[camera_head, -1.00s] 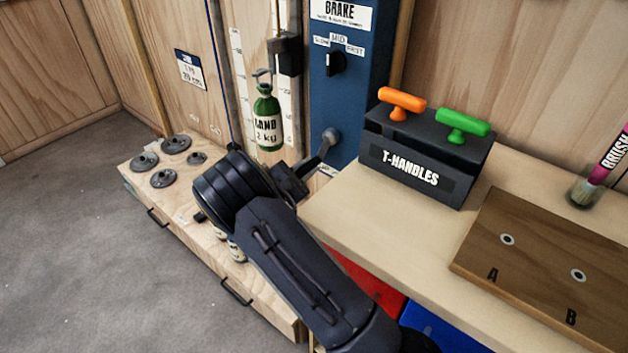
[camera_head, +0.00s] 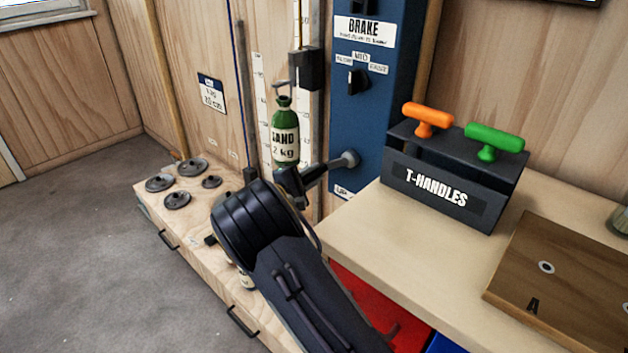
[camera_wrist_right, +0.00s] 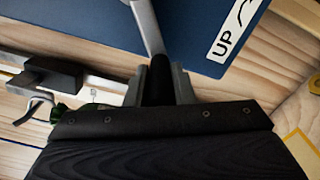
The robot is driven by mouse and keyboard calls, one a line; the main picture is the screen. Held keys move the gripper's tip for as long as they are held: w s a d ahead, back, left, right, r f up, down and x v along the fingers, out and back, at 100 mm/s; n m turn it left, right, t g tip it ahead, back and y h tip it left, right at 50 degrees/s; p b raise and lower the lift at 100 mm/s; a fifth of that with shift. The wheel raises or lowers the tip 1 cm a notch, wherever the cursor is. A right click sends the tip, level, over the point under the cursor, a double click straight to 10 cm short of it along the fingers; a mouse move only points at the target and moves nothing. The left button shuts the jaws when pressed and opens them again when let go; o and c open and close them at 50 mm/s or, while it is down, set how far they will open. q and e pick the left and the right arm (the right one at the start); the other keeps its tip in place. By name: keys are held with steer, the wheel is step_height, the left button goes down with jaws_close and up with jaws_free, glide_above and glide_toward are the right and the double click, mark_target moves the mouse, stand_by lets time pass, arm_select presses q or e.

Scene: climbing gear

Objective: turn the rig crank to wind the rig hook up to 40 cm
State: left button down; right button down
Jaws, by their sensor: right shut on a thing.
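The rig crank (camera_head: 328,168) has its hub on the blue rig post (camera_head: 362,115), and its arm points left and slightly down. My right gripper (camera_head: 292,187) is shut on the crank's dark handle. The wrist view shows the handle (camera_wrist_right: 159,80) between the fingers and the grey crank arm (camera_wrist_right: 147,27) beyond. A green "SAND 2 kg" bottle (camera_head: 285,137) hangs upright from the hook (camera_head: 282,86), beside the dark block (camera_head: 306,68) and a white scale. The scale's figures are too small to read. My left gripper is out of view.
A T-handles box (camera_head: 440,192) stands on the bench (camera_head: 375,240) right of the crank, with a brown board (camera_head: 570,265) nearer. Several dark discs (camera_head: 177,200) lie on the low wooden drawer unit (camera_head: 150,205). An "UP" label (camera_wrist_right: 232,30) is below the crank.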

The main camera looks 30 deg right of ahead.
steer(key=shift+w+a+r, duration=0.15)
steer(key=shift+w+r, duration=0.05)
steer(key=c, duration=1.3)
jaws_free()
steer(key=shift+f, duration=0.1)
steer(key=shift+o, duration=0.2)
steer(key=shift+s, duration=0.1)
steer(key=p+v, duration=0.1)
steer(key=v, duration=0.6)
steer(key=shift+a, duration=0.35)
steer(key=shift+s, duration=0.1)
